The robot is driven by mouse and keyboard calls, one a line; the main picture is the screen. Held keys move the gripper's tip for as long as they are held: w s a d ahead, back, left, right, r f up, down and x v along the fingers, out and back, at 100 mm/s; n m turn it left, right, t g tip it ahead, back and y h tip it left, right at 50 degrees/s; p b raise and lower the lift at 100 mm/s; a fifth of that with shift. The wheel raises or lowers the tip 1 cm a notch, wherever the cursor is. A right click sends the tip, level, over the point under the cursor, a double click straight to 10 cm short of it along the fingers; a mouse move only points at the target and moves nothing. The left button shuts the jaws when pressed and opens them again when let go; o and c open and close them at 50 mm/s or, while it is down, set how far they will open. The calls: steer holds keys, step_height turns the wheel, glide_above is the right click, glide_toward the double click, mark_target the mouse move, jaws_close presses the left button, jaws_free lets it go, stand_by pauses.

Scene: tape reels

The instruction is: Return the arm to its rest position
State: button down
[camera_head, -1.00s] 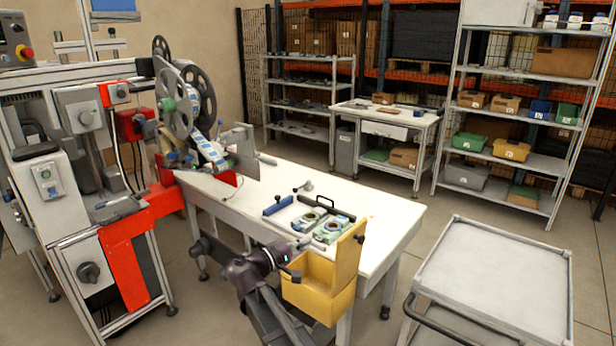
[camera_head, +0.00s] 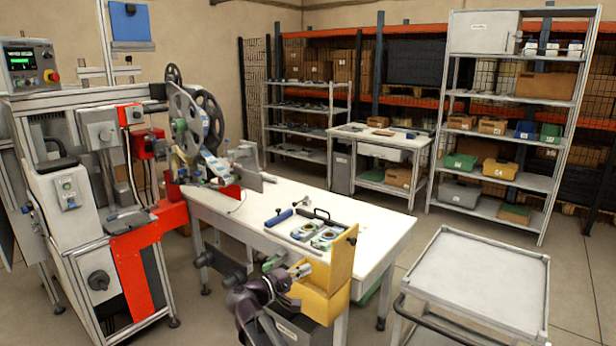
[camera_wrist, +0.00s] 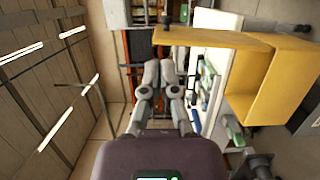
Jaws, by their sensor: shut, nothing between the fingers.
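My gripper (camera_head: 301,270) is at the front of the white workbench, beside the yellow bin, with my dark arm below it. In the wrist view, my gripper (camera_wrist: 159,75) has its two grey fingers drawn together, with nothing seen between them. It is shut and empty. The wrist view is turned on its side, and the yellow bin (camera_wrist: 260,85) fills its right part. I cannot tell from the head view whether the fingers touch the bin.
The workbench (camera_head: 290,200) carries green fixtures (camera_head: 325,237) and a blue-handled tool (camera_head: 279,218). The reel machine (camera_head: 195,125) stands at the left. A pale cart (camera_head: 480,285) stands at the right. Open floor lies between bench and shelves.

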steer(key=s+d+f+m+g+y+p, duration=0.2)
steer(key=s+d+f+g+p, duration=0.15)
steer(key=d, duration=0.35)
steer(key=s+d+f+m+g+y+p, duration=0.2)
steer(key=s+d+f+g+y+p, duration=0.15)
steer(key=d, duration=0.45)
steer(key=s+d+m+g+y+p, duration=0.3)
steer(key=s+y, duration=0.5)
steer(key=s, duration=0.3)
steer(key=shift+s+d+m+g+y+p, duration=0.2)
steer(key=shift+m+g+y+p, duration=0.25)
steer(key=shift+p, duration=0.55)
